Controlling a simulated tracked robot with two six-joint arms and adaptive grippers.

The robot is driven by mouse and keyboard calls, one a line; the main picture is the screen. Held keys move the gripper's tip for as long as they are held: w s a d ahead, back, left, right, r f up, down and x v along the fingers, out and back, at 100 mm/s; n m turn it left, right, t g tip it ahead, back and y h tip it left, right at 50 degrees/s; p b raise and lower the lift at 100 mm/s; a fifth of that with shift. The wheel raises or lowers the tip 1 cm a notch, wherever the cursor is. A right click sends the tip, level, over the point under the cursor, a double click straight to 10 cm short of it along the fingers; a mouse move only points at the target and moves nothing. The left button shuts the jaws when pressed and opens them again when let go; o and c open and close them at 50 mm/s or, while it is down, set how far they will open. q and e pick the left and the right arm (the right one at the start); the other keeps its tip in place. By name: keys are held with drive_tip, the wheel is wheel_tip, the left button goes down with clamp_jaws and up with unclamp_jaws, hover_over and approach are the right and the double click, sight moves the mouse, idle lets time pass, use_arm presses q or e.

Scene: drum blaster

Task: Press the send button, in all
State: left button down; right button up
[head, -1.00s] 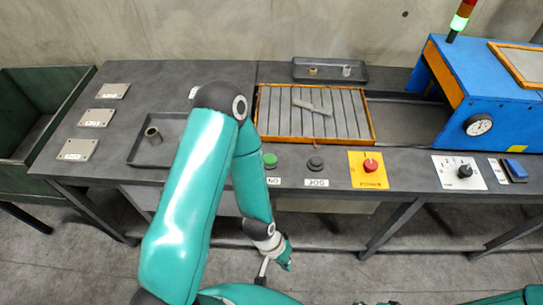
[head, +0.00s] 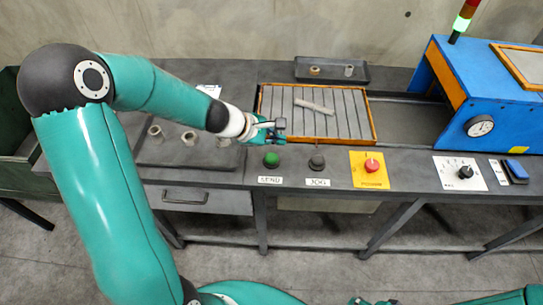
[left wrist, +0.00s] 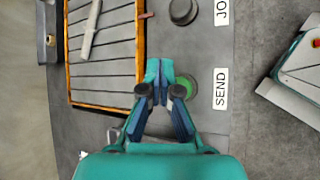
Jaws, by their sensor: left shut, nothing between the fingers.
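The green send button (head: 271,160) sits on the front panel of the dark bench, above a white label reading SEND (head: 270,180). It also shows in the left wrist view (left wrist: 191,84), partly hidden by my finger. My left gripper (head: 279,131) is shut and empty. In the head view it is over the bench edge, just behind the button, near the front of the slatted conveyor. In the left wrist view its fingertips (left wrist: 159,74) are beside the button. I cannot tell its height above the panel. My right gripper is not identifiable.
A black JOG button (head: 317,161), a red button on a yellow plate (head: 371,181) and a black knob (head: 466,172) line the panel. The orange-framed conveyor (head: 371,121) bears a grey bar (head: 314,106). A tray (head: 160,156) of several cylindrical parts is left. A blue machine (head: 448,73) stands right.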

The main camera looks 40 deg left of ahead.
use_arm(q)
drive_tip(key=shift+a+r+t+y, duration=0.3)
drive_tip(key=shift+a+r, duration=0.7)
drive_tip(key=shift+a, duration=0.25)
drive_tip(key=shift+f, duration=0.1)
drive_tip(key=b, duration=0.7)
hover_over(270, 158)
wheel_tip(270, 158, down, 7)
drive_tip(key=shift+f, duration=0.15)
drive_tip(key=shift+f+b, duration=0.65)
drive_tip(key=shift+b, duration=0.05)
drive_tip(key=shift+f+b, duration=0.35)
drive_tip(key=shift+b, duration=0.1)
